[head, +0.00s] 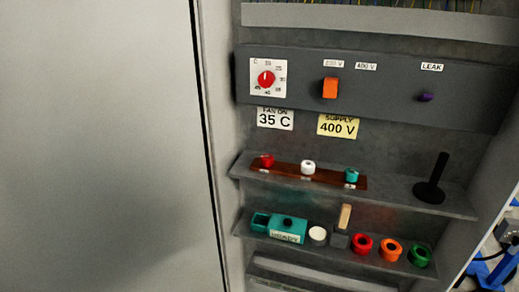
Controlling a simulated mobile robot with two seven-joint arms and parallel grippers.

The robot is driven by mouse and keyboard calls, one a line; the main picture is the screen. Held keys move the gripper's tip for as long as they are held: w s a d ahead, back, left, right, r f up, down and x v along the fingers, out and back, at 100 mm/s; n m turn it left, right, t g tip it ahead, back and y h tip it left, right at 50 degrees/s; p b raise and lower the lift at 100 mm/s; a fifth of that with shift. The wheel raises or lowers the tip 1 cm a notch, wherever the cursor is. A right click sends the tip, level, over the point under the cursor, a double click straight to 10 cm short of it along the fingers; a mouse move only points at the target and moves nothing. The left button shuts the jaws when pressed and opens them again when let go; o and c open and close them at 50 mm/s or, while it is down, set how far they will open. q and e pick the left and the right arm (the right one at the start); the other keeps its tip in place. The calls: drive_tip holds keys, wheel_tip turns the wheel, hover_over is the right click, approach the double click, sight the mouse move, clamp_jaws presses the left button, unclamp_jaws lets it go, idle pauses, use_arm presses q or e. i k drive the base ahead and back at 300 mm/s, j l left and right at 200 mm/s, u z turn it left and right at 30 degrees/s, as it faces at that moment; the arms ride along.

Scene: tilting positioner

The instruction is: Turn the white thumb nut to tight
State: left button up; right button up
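The white thumb nut (308,167) sits on a brown strip (332,180) on the upper shelf of the cabinet. It is between a red nut (267,160) at the left and a teal nut (351,175) at the right. Small labels lie in front of the nuts, too small to read. How tight the white nut is cannot be told from here. Neither of my grippers is in view.
A black post on a round base (429,192) stands at the shelf's right. The lower shelf holds a teal box (278,228), a white round cap (318,234) and several coloured rings. Above is a panel with a red dial (266,79) and orange switch (330,88). A grey door (105,150) fills the left.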

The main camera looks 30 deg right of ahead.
sight(307, 167)
drive_tip(key=z, duration=1.25)
